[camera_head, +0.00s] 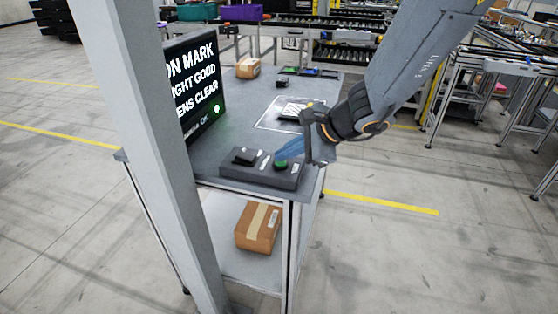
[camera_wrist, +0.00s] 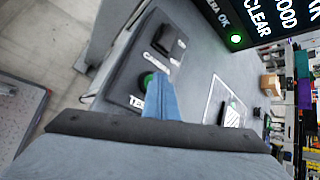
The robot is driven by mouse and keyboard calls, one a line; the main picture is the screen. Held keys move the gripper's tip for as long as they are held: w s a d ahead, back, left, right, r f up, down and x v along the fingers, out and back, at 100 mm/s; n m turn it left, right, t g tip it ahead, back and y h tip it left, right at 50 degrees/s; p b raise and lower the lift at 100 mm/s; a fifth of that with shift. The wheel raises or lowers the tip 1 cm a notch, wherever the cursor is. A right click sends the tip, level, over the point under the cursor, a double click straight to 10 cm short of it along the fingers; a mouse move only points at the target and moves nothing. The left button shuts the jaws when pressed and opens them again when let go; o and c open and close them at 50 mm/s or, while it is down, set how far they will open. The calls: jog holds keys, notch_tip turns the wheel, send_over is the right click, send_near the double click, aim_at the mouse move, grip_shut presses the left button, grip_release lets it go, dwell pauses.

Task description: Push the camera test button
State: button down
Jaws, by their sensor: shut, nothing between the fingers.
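A dark control box (camera_head: 240,170) sits at the near edge of a grey workbench. It carries a green round button (camera_head: 281,165) on the right and a black switch (camera_head: 245,156) on the left, with white labels. In the wrist view the green button (camera_wrist: 149,80) is partly covered by my blue fingers. My gripper (camera_head: 283,157) is shut and empty, its fingertips right at the green button; I cannot tell whether they touch it. In the wrist view the shut fingers of my gripper (camera_wrist: 159,78) point toward the box.
A black screen (camera_head: 195,85) stands at the bench's left; its partly hidden text includes "GOOD" and "CLEAR", and a green light shows beside "CAMERA OK" in the wrist view. A light patterned piece (camera_head: 291,111) lies inside a white outline. Cardboard boxes are behind (camera_head: 248,68) and on the lower shelf (camera_head: 258,227).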

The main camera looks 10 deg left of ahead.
aim_at(285, 164)
jog(key=shift+r+p, duration=0.7)
jog(key=shift+r, duration=0.2)
notch_tip(285, 164, up, 5)
jog(key=p, duration=0.4)
dwell(0.8)
jog(key=s+d+f+n+h, duration=0.2)
jog(key=s+d+n, duration=0.2)
jog(key=d, duration=0.6)
jog(key=s+d+f+n+g+h, duration=0.1)
jog(key=s+d+n, duration=0.4)
jog(key=d, duration=0.5)
jog(key=s+d+f+n+g+h, duration=0.1)
jog(key=s+d+f+n+h, duration=0.2)
jog(key=d, duration=0.7)
jog(key=s+n+h, duration=0.1)
jog(key=s+h, duration=0.1)
jog(key=s, duration=0.1)
jog(key=shift+s+d+n, duration=0.25)
jog(key=shift+d+n, duration=0.05)
jog(key=shift+d, duration=0.1)
